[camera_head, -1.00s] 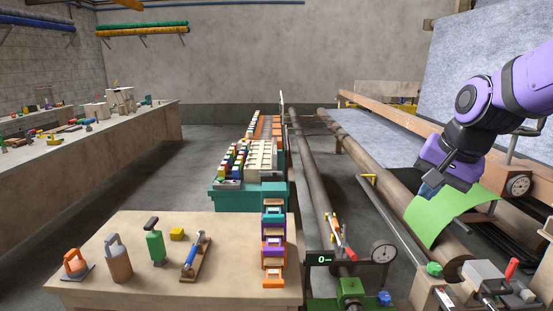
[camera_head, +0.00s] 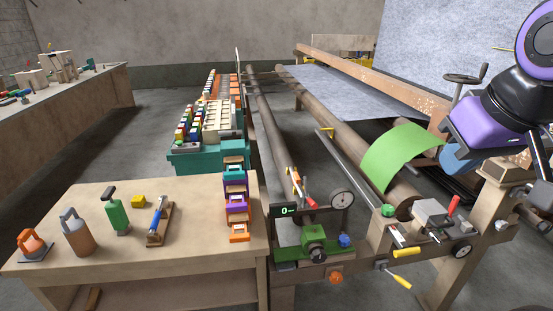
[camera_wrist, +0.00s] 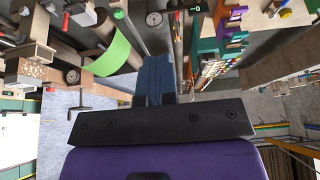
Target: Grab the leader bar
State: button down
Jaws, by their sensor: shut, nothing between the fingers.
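My gripper (camera_head: 456,157) is at the right, beside the curved green sheet (camera_head: 402,157) on the roller. Its blue fingers also show shut and empty in the wrist view (camera_wrist: 155,78). A long thin grey rod (camera_head: 354,170) with a yellow bracket (camera_head: 327,131) at its far end runs along the left of the roller. It may be the leader bar, but I cannot tell for sure. My gripper is apart from this rod, to its right. The green sheet shows at the upper left in the wrist view (camera_wrist: 108,54).
A wooden table (camera_head: 120,225) with hand tools stands at the front left. A dial gauge (camera_head: 342,199) and a green block (camera_head: 315,236) sit on the machine's front. A wooden beam (camera_head: 375,83) and a grey felt sheet (camera_head: 340,90) lie behind. Floor is open at the left.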

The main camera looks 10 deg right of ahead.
aim_at(296, 179)
jog(key=i+j+u, duration=0.25)
jog(key=i, duration=0.35)
jog(key=i+j+u, duration=0.1)
jog(key=i+u, duration=0.15)
jog(key=i, duration=0.35)
